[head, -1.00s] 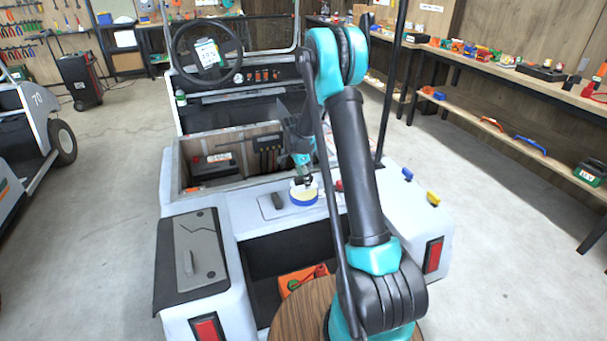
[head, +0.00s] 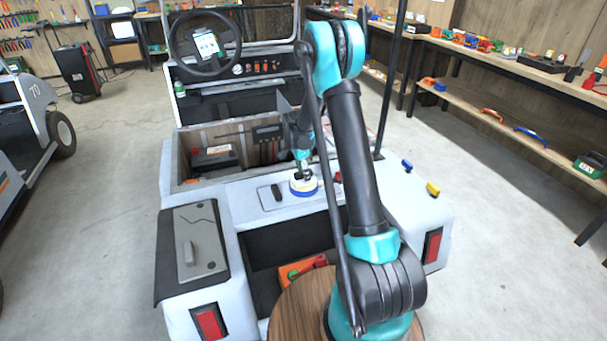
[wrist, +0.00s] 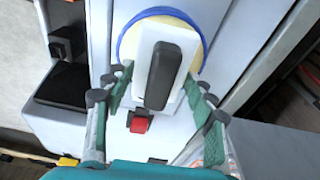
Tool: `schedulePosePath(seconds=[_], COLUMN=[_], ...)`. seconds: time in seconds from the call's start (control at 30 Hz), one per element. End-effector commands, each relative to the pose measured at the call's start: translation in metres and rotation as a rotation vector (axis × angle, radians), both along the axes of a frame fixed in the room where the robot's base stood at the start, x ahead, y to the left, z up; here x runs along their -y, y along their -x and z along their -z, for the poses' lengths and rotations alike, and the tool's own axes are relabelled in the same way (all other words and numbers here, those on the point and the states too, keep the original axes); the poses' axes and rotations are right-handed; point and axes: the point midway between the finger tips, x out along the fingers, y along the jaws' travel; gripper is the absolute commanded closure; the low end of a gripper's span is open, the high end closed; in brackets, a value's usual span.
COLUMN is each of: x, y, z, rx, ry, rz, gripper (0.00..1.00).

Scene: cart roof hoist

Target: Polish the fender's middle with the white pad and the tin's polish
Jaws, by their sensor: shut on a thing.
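My gripper (wrist: 165,88) is shut on the white pad (wrist: 146,66), a pale block with a dark grey handle. The tin (wrist: 128,40) is round, with a blue rim and cream-yellow polish, and lies behind the pad in the wrist view. In the head view my gripper (head: 303,170) is right over the tin (head: 303,193), which stands on the cart's white rear deck. I cannot tell whether the pad touches the polish. The pad hides much of the tin's inside. The cart's white rear bodywork (head: 400,210) is in view, but I cannot tell which part is the fender's middle.
A dark handle (head: 277,193) sits on the deck left of the tin. A small red item (wrist: 138,122) is close to the pad. Blue (head: 407,165) and yellow (head: 433,189) pieces stand on the right rear corner. An open bay (head: 205,180) lies beyond the tin.

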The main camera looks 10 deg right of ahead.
Motion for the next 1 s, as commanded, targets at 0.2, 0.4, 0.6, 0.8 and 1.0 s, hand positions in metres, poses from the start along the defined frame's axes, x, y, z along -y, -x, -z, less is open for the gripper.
schedulePosePath(seconds=[0.2,0.4,0.6,0.8,1.0], x=[0.0,0.0,-0.0001,0.0,0.0], y=[-0.0001,-0.0001,0.0,0.0,0.0], z=[0.0014,0.0035,0.0057,0.0079,0.0097], rx=[0.0,0.0,0.0,0.0,0.0], ry=[0.0,0.0,0.0,0.0,0.0], rz=[0.0,0.0,0.0,0.0,0.0], gripper=[0.68,0.68,0.68,0.68,0.68])
